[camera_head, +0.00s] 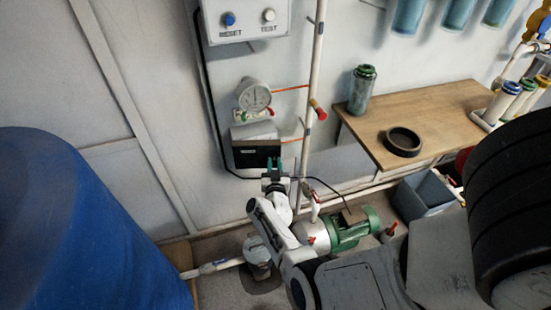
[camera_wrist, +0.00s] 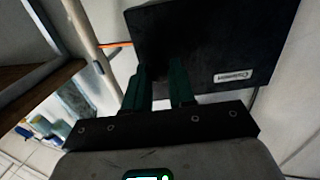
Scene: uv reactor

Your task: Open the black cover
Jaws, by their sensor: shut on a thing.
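The black cover (camera_head: 254,132) is on a box on the wall, below a round gauge. In the wrist view the dark panel (camera_wrist: 215,35) fills the upper middle, with a small white label near one corner. My gripper (camera_head: 273,165) is at the lower right edge of the cover. Its green fingers (camera_wrist: 159,68) are close together and overlap the panel's dark edge, shut on the cover. The exact contact at the fingertips is too dark to see.
The gauge (camera_head: 254,95) hangs just above, and a vertical pipe (camera_head: 311,100) runs close on the right. A green pump (camera_head: 352,229) stands on the floor below. A wooden table (camera_head: 440,125) is at right, a blue barrel (camera_head: 80,225) at left.

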